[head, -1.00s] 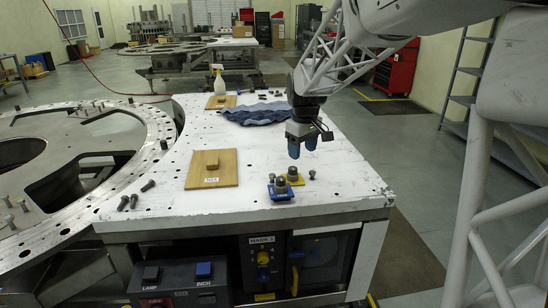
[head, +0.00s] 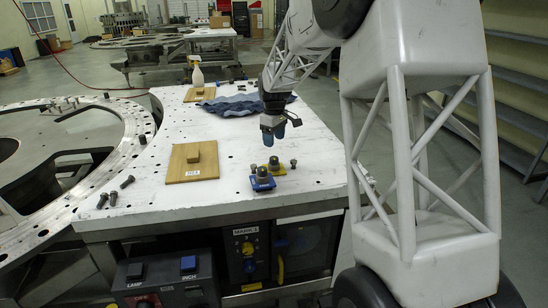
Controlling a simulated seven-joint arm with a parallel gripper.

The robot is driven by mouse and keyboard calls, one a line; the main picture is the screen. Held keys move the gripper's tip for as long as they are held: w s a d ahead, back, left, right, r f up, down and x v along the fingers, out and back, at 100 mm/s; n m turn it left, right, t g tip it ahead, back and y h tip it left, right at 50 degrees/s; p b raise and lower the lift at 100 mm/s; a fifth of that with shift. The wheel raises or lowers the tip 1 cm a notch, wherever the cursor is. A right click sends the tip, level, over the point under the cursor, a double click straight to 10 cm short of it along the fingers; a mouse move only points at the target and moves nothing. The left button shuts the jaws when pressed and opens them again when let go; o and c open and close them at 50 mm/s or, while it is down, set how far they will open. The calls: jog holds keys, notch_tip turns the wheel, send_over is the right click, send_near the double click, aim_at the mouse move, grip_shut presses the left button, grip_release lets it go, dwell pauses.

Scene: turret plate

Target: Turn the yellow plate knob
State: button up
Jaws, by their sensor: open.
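The yellow plate (head: 278,172) lies near the right front part of the white table, with a dark grey knob (head: 274,162) standing on it. A blue plate (head: 263,185) with a similar dark knob (head: 262,172) and a white label sits just in front and to the left. My gripper (head: 274,137) points down with blue fingertips, open and empty. In the picture it is above the yellow plate's knob, with a visible gap between. How far behind or in front of the knob it is, I cannot tell exactly.
A wooden board with a block (head: 193,160) lies to the left. Loose bolts (head: 115,193) lie at the left edge, and small pegs (head: 293,163) beside the yellow plate. A blue cloth (head: 232,105) and spray bottle (head: 197,76) are farther back. A control panel (head: 245,255) is below.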

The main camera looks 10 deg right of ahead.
aim_at(274, 158)
jog(key=shift+f, duration=0.1)
jog(key=shift+f, duration=3.8)
jog(key=c, duration=0.9)
